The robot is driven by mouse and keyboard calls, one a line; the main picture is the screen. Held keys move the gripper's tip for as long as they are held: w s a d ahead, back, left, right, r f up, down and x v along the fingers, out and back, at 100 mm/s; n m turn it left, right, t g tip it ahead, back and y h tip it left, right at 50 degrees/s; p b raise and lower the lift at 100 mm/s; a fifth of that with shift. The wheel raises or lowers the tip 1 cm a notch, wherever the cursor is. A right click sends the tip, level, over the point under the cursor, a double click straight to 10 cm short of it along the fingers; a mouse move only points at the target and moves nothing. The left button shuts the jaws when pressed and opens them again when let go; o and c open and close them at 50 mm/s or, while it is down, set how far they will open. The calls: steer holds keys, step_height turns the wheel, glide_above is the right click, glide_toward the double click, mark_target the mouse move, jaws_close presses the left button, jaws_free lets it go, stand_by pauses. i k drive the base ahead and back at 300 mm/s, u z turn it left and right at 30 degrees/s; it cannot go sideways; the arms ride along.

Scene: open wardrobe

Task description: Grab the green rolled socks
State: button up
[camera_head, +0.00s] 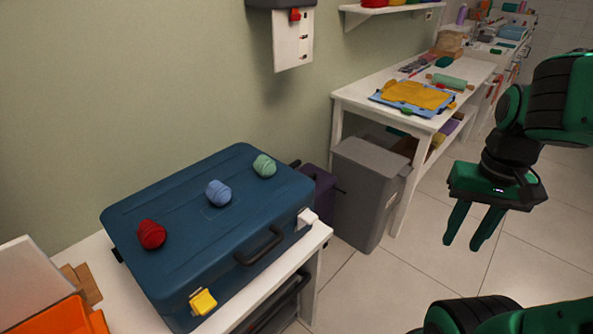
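The green rolled socks (264,165) are a small pale green bundle. They lie on top of the closed blue suitcase (180,199), near its far right corner. A light blue roll (218,193) and a red roll (151,234) lie on the same lid, in a line toward the near left. My gripper (466,243) is at the right of the view, well to the right of the suitcase and over the floor. Its two fingers point down and are apart, with nothing between them.
The suitcase stands on a white table (317,236). A grey bin (368,190) stands between it and a white desk (366,90) with cloths and tools. An orange box (60,318) is at the lower left. The tiled floor below my gripper is clear.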

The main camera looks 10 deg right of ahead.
mark_target(266, 167)
steer(key=z, duration=0.6)
steer(key=k, duration=0.85)
steer(key=z, duration=0.85)
steer(key=i, duration=1.15)
steer(key=u, duration=1.05)
steer(key=i, duration=0.95)
steer(key=u, duration=0.5)
